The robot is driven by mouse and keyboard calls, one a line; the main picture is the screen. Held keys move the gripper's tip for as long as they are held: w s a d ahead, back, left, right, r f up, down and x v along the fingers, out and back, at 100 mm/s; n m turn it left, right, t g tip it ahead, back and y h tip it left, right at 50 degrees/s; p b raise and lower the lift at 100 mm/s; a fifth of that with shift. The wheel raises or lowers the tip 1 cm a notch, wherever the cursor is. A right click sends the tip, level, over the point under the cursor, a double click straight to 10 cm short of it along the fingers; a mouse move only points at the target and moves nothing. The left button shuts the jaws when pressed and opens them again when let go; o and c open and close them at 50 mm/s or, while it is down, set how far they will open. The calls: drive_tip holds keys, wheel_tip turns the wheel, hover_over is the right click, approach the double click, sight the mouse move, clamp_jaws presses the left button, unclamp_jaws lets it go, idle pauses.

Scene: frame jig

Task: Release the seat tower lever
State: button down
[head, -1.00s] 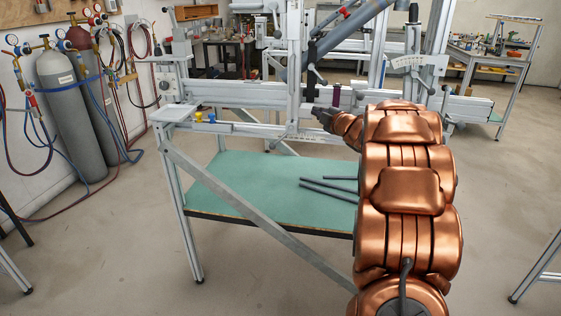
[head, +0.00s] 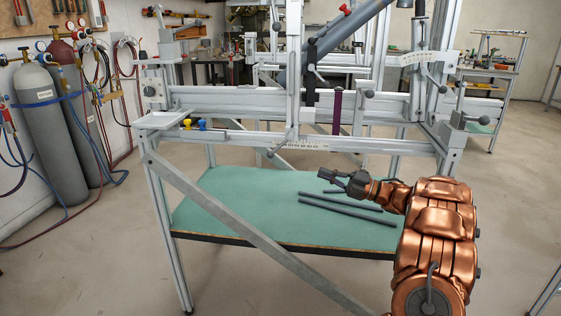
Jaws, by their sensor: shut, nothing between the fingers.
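The frame jig (head: 230,97) stands across the middle of the head view, with light metal rails and uprights. Its middle upright tower (head: 293,65) carries a black clamp and a dark slanting tube. A small lever with a dark knob (head: 278,148) slants down to the left at the tower's foot. Another dark lever (head: 317,73) sits higher, beside the black clamp. I cannot tell for certain which is the seat tower lever. My gripper (head: 326,176) is shut and empty, below the rail and right of the lower lever, apart from both levers.
A green shelf (head: 235,208) with several dark rods (head: 345,207) lies under my gripper. A diagonal brace (head: 250,240) crosses in front. Gas cylinders (head: 52,135) stand at the left wall. More levers (head: 440,85) are on the right uprights. The floor in front is free.

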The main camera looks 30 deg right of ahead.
sight(280, 145)
drive_tip(key=b+x, duration=0.1)
drive_tip(key=x, duration=1.3)
drive_tip(key=shift+b, duration=0.3)
